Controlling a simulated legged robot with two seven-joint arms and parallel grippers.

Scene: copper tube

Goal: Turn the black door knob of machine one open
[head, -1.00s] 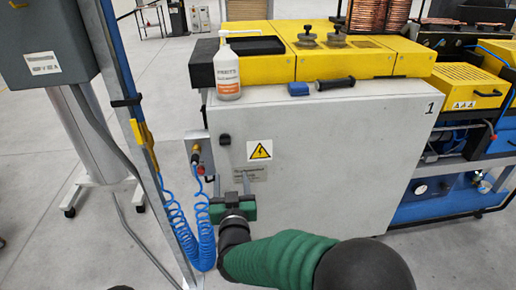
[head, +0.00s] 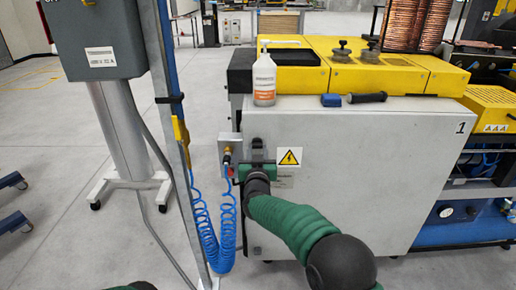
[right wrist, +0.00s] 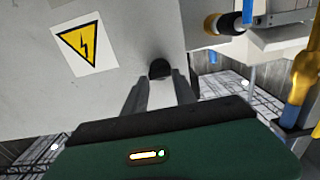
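Machine one (head: 345,190) is a light grey cabinet with a yellow top and the number 1 on its front. Its black door knob (right wrist: 160,68) shows in the right wrist view near the tips of my right gripper (right wrist: 159,80). The two fingers are apart, one on each side of the knob; I cannot tell whether they touch it.
A yellow warning sign (head: 289,158) is right of the knob. A small valve box (head: 230,152) with a coiled blue hose (head: 222,240) is to the left, beside a blue post (head: 178,90).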

